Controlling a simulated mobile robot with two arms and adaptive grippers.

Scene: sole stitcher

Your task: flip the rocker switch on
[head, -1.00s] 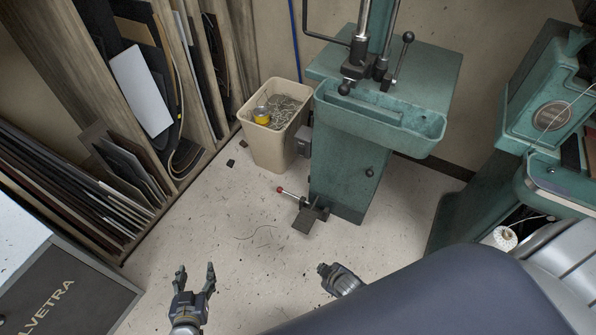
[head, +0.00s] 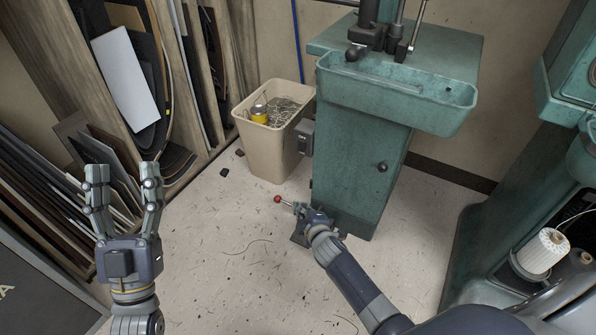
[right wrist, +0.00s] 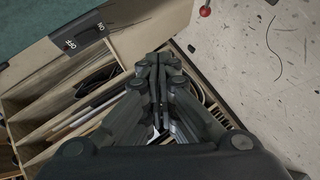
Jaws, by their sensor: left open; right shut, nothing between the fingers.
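The rocker switch is on a dark grey box (head: 303,137) on the left side of the teal machine (head: 362,165). In the right wrist view, the switch box (right wrist: 78,38) shows small white lettering at upper left, apart from my fingers. Which way the rocker is tipped is too small to tell. My right gripper (head: 313,212) is shut and empty, below the switch box in the head view and in front of the machine's foot. Its closed fingers (right wrist: 158,62) fill the middle of the right wrist view. My left gripper (head: 123,172) is open and empty at left, fingers pointing up.
A beige bin (head: 268,150) with wire scraps and a yellow can stands left of the switch box. A red-knobbed lever (head: 277,199) sticks out beside my right gripper. Wooden racks with sheets (head: 150,75) line the left. A green machine with a white spool (head: 543,250) stands right.

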